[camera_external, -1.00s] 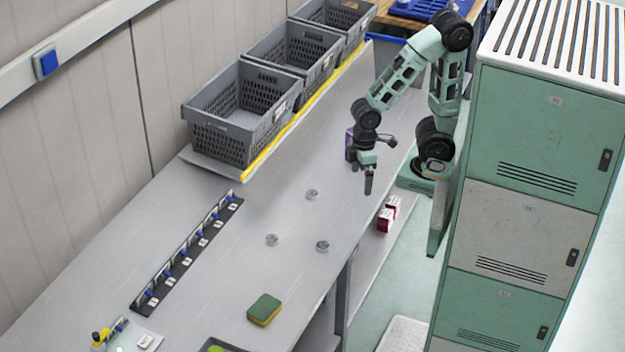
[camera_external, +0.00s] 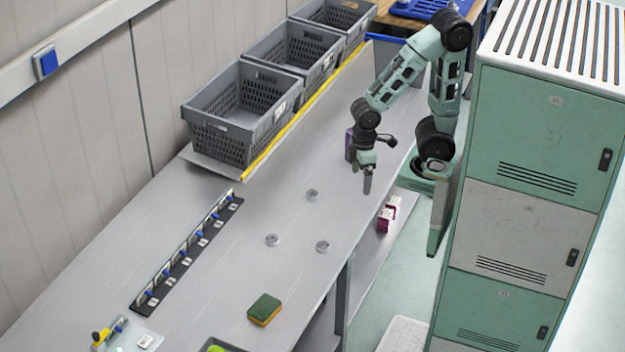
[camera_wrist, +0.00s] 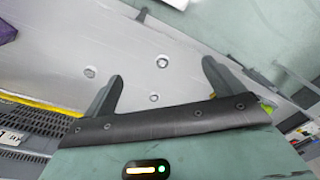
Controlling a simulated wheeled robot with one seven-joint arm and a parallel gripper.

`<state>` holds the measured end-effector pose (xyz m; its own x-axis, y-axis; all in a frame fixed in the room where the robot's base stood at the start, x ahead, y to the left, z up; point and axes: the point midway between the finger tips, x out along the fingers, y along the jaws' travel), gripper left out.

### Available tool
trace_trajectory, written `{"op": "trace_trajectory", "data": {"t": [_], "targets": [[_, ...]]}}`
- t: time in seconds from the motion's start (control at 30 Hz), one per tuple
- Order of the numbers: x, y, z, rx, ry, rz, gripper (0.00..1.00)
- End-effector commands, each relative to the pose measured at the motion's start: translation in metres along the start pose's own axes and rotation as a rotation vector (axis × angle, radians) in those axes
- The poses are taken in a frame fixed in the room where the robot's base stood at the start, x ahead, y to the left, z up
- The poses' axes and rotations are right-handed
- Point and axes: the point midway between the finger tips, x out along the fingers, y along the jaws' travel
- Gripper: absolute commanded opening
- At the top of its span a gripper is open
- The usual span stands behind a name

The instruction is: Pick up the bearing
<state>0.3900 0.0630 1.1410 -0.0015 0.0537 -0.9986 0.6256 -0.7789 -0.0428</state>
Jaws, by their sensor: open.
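Three small grey ring-shaped bearings lie apart on the grey table (camera_external: 215,270). One bearing (camera_external: 312,194) is farthest back, one bearing (camera_external: 271,240) is at the left and one bearing (camera_external: 322,246) is at the right. In the wrist view they show as a bearing (camera_wrist: 90,72), a bearing (camera_wrist: 162,61) and a bearing (camera_wrist: 154,98). My gripper (camera_external: 367,182) hangs above the table's right edge, behind and to the right of the bearings. In the wrist view my gripper (camera_wrist: 160,82) has its two fingers wide apart, with nothing between them.
Grey crates (camera_external: 232,118) stand along the back left behind a yellow-edged strip. A dark rail with blue pegs (camera_external: 185,255) lies at the left. A green and yellow sponge (camera_external: 264,309) lies in front. Green and white lockers (camera_external: 535,130) stand at the right. Table around the bearings is clear.

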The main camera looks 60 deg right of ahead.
Motion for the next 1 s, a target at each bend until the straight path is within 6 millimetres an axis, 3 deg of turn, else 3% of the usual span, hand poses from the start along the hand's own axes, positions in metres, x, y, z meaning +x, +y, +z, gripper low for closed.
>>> {"op": "trace_trajectory", "data": {"t": [0.03,0.07,0.1,0.37,0.47,0.57,0.8,1.0], "targets": [[0.000,0.000,0.000,0.000,0.000,0.000,0.78],[0.000,0.000,0.000,0.000,0.000,0.000,0.69],[0.000,0.000,0.000,0.000,0.000,0.000,0.67],[0.001,0.000,-0.002,-0.005,-0.001,0.000,0.67],[0.009,0.000,-0.018,-0.056,-0.007,-0.001,0.67],[0.024,0.001,-0.053,-0.177,-0.020,0.000,0.67],[0.063,0.024,-0.172,-0.566,-0.046,0.007,0.67],[0.080,0.056,-0.238,-0.763,-0.049,0.019,0.67]]}}
